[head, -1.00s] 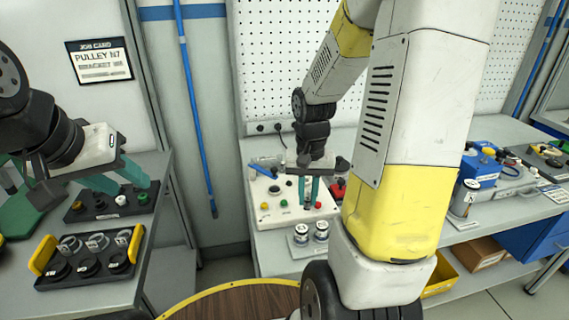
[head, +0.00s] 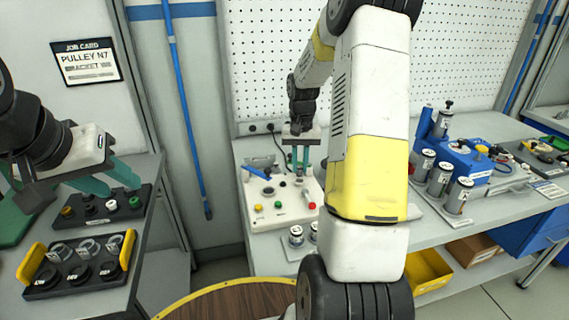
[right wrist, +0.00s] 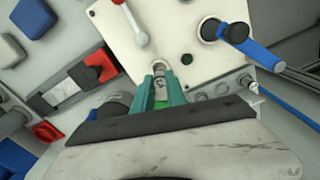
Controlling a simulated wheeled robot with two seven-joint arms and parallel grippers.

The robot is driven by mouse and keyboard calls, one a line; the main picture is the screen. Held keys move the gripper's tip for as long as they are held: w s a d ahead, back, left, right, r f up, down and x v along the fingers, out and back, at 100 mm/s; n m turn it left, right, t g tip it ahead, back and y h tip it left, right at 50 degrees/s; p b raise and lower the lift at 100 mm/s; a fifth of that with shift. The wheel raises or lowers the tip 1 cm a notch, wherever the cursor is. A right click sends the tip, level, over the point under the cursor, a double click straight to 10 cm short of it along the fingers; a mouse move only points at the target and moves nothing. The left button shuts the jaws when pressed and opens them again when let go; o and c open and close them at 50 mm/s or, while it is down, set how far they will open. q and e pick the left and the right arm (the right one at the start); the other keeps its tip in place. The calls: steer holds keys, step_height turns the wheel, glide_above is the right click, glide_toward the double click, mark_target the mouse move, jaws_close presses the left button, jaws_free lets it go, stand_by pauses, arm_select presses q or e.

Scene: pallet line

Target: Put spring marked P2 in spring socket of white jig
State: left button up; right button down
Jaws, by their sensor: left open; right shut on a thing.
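My right gripper (head: 300,158) is above the far part of the white jig (head: 265,216), fingers pointing down. In the right wrist view its teal fingers (right wrist: 160,88) are shut on a small pale piece with dark marking (right wrist: 160,84), which I take for the spring. I cannot read the marking. Below the fingers, the jig's white top (right wrist: 185,20) shows a dark round hole (right wrist: 187,59) and a pale round fitting (right wrist: 141,67). I cannot tell which is the spring socket. My left gripper (head: 110,182) is open and empty above the left bench.
A black tray with yellow handles (head: 75,268) and a knob rack (head: 100,206) are on the left bench. Two small labelled cylinders (head: 296,237) stand in front of the jig. A blue unit (head: 462,155) and labelled cylinders (head: 440,179) stand right. A blue-handled lever (right wrist: 250,50) rises on the jig.

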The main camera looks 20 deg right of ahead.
mark_target(300, 176)
steer(key=shift+f, duration=1.6)
steer(key=shift+s+f, duration=0.1)
steer(key=shift+f, duration=0.15)
steer(key=shift+s+f, duration=0.15)
steer(key=shift+f, duration=0.25)
steer(key=c, duration=1.4)
jaws_free()
steer(key=shift+s, duration=0.1)
steer(key=shift+o, duration=0.2)
steer(key=r, duration=1.2)
steer(key=shift+w+r, duration=0.1)
steer(key=shift+w, duration=0.2)
steer(key=s+a+r+n+t, duration=0.25)
steer(key=s+a+r, duration=0.45)
steer(key=s+r, duration=0.35)
steer(key=s+a+r+n+t+y, duration=0.1)
steer(key=s+a, duration=0.5)
steer(key=s, duration=0.7)
steer(key=r+t+y, duration=0.1)
steer(key=t, duration=0.1)
steer(key=shift+s+n+t, duration=0.25)
steer(key=shift+n+t, duration=0.1)
